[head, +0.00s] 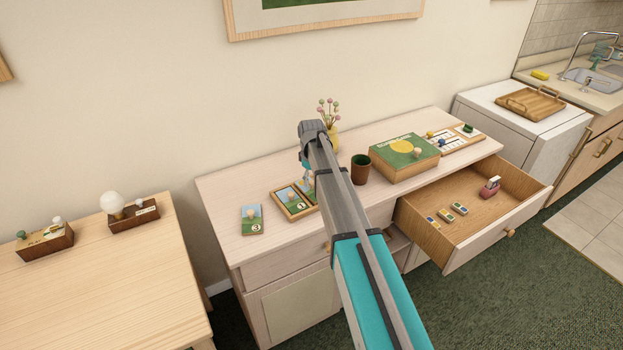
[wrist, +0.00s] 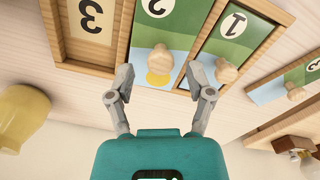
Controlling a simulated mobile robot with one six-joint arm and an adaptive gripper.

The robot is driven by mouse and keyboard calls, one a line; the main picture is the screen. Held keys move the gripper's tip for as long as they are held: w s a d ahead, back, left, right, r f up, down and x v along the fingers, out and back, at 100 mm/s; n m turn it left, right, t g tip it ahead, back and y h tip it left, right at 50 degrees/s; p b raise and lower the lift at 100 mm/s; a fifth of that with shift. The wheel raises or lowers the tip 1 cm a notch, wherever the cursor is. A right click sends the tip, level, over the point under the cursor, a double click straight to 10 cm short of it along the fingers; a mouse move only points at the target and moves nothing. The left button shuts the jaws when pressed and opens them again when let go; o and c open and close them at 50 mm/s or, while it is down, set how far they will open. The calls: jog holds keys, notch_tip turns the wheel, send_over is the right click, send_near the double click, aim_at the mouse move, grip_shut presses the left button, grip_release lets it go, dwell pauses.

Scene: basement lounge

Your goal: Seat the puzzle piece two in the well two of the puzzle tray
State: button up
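Puzzle piece two (wrist: 155,28) is a green, blue and yellow tile with a pale knob. In the wrist view it lies in the middle well of the wooden puzzle tray (wrist: 92,68) and looks level with piece one (wrist: 236,32) beside it; its exact depth is hard to tell. The well marked 3 (wrist: 90,20) is empty. My gripper (wrist: 160,80) is open, its fingers on either side of piece two's knob and apart from it. In the head view my arm hides part of the tray (head: 297,215).
Piece three (head: 251,219) lies on the dresser left of the tray. A brown cup (head: 360,169), a flower vase (head: 332,138) and a green game box (head: 404,157) stand to the right. An open drawer (head: 470,239) juts out in front.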

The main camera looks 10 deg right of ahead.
aim_at(311, 182)
notch_tip(311, 182, up, 8)
jog(key=p, duration=0.8)
jog(key=shift+r, duration=0.25)
jog(key=shift+s, duration=0.1)
dwell(0.4)
jog(key=s+m, duration=0.8)
jog(key=s, duration=2.1)
jog(key=shift+m, duration=0.3)
